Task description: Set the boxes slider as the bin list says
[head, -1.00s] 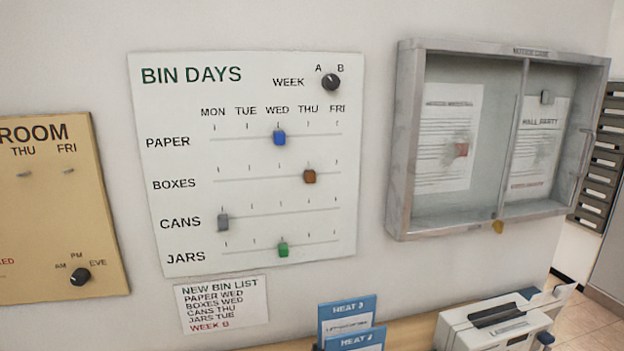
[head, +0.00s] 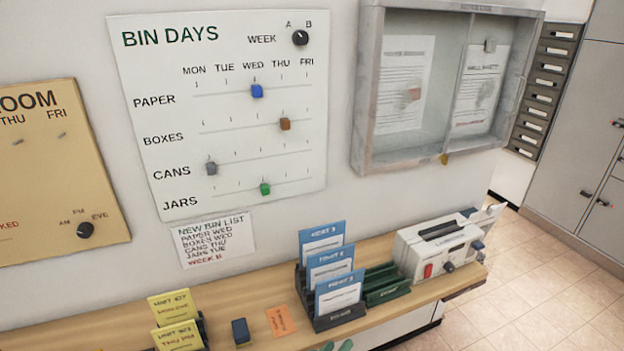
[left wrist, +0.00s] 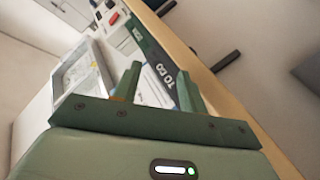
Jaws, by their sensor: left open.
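The boxes slider (head: 285,124) is a brown knob on the second track of the white BIN DAYS board (head: 150,60). It stands under THU. The bin list (head: 213,238) below the board reads PAPER WED, BOXES WED, CANS THU, JARS TUE, WEEK B. My left gripper (head: 337,346) shows only as green tips at the bottom edge of the head view, well below the board. In the left wrist view its fingers (left wrist: 158,74) are apart with nothing held between them. My right gripper is not in view.
A wooden shelf (head: 240,299) below holds card racks and a white machine (head: 440,252). A glass notice case (head: 366,90) is right of the board.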

